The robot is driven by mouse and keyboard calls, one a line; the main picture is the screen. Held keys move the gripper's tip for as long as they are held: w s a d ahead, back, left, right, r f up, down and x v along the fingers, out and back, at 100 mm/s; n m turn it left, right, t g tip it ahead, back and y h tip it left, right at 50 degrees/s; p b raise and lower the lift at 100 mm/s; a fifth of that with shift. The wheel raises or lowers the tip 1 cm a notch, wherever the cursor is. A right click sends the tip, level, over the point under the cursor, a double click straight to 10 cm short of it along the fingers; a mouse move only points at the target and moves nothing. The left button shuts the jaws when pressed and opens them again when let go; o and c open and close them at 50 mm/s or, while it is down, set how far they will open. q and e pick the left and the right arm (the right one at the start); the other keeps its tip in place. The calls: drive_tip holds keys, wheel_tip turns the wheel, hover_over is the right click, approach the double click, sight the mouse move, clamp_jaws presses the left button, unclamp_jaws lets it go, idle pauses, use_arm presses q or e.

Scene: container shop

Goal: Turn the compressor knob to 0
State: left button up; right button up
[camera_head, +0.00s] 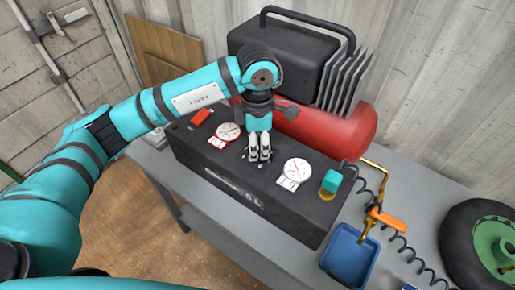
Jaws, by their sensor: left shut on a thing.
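The compressor is a black box with a flat top (225,174), standing on a grey table with a red tank (337,135) behind it. Two round white gauges lie on its top: one (228,131) to the left of my gripper and one (297,170) to the right. My left gripper (259,157) points down between the gauges, shut on the compressor knob. The fingers hide nearly all of the knob, so I cannot read its setting. My right gripper is not in view.
A red switch (202,116) sits at the panel's left end and a teal knob (332,181) at its right end. A blue bin (350,256), an orange-handled air tool (386,219) with coiled hose and a wheel (486,246) stand on the right.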

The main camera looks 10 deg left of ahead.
use_arm(q)
drive_tip(key=n+b, duration=0.2)
drive_tip(key=n, duration=0.1)
drive_tip(key=shift+f+n, duration=0.15)
drive_tip(key=shift+n, duration=0.25)
drive_tip(key=n+b, duration=0.2)
drive_tip(key=n, duration=0.1)
drive_tip(key=shift+n+b, duration=0.3)
drive_tip(key=n+b, duration=0.1)
drive_tip(key=n, duration=0.2)
drive_tip(key=shift+n+b, duration=0.3)
drive_tip(key=shift+b, duration=0.05)
drive_tip(key=shift+r+n+b, duration=0.2)
drive_tip(key=shift+n+b, duration=0.4)
drive_tip(key=shift+n, duration=0.9)
drive_tip(key=o, duration=1.2)
drive_tip(key=shift+r, duration=0.1)
